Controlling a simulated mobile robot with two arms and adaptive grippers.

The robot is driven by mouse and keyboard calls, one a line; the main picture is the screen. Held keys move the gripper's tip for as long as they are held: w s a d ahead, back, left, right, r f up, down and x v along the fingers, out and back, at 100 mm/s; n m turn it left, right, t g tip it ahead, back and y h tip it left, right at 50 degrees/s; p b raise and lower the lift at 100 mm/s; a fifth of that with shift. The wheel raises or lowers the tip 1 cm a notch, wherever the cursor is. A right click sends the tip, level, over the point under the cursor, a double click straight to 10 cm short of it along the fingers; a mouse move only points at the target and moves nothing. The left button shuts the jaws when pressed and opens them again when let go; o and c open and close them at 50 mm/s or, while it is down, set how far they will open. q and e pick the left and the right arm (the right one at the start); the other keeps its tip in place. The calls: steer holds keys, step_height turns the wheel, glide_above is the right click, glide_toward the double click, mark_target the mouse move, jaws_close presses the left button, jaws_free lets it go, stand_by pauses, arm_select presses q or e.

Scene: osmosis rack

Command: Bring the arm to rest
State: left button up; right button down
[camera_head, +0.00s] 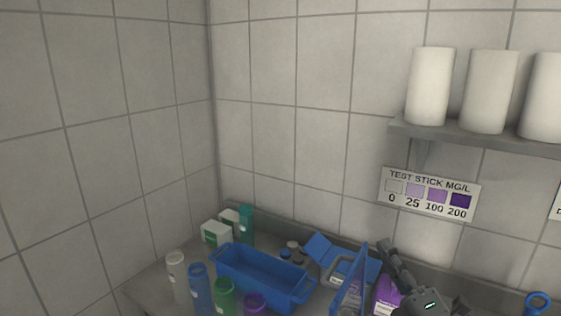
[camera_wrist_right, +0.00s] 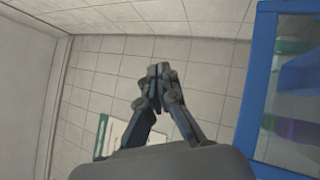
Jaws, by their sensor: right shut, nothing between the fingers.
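My right gripper (camera_head: 388,247) is at the lower right in the head view, above the worktop beside a blue-framed clear panel (camera_head: 352,280). In the right wrist view my gripper (camera_wrist_right: 159,72) points at the tiled wall. Its two fingers meet at the tips with nothing between them. The blue frame (camera_wrist_right: 256,85) stands to its right in that view, apart from the fingers. A purple container (camera_head: 385,297) is partly hidden behind my right arm. My left gripper does not show in either view.
A blue bin (camera_head: 262,279) stands on the worktop (camera_head: 146,287), with several bottles in front of it. An open blue case (camera_head: 340,262) lies at the back. A wall shelf (camera_head: 475,135) holds white rolls (camera_head: 430,87) above a test stick sign (camera_head: 430,195).

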steer(key=s+d+f+m+g+h, duration=0.4)
steer(key=s+f+m+h, duration=0.1)
steer(key=f+m, duration=0.5)
steer(key=s+d+f+m+g+h, duration=0.3)
steer(key=s+f+m+g+h, duration=0.15)
steer(key=f+m, duration=0.5)
steer(key=s+a+f+m+g+y, duration=0.1)
steer(key=s+a+f+g, duration=0.3)
steer(key=s+f, duration=0.45)
steer(key=s+a+f+m+g+y, duration=0.25)
steer(key=s+f+g, duration=0.4)
steer(key=s, duration=0.35)
step_height(320, 180, down, 32)
steer(key=s+n+b, duration=0.1)
steer(key=s+b, duration=0.1)
steer(key=b, duration=0.4)
arm_select(q)
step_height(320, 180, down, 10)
steer(key=b, duration=0.4)
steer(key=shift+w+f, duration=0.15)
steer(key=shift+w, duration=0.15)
arm_select(e)
steer(key=s+d+f+g+h, duration=0.1)
steer(key=s+d+f, duration=0.2)
steer(key=s+f, duration=1.3)
step_height(320, 180, down, 3)
steer(key=shift+f, duration=0.15)
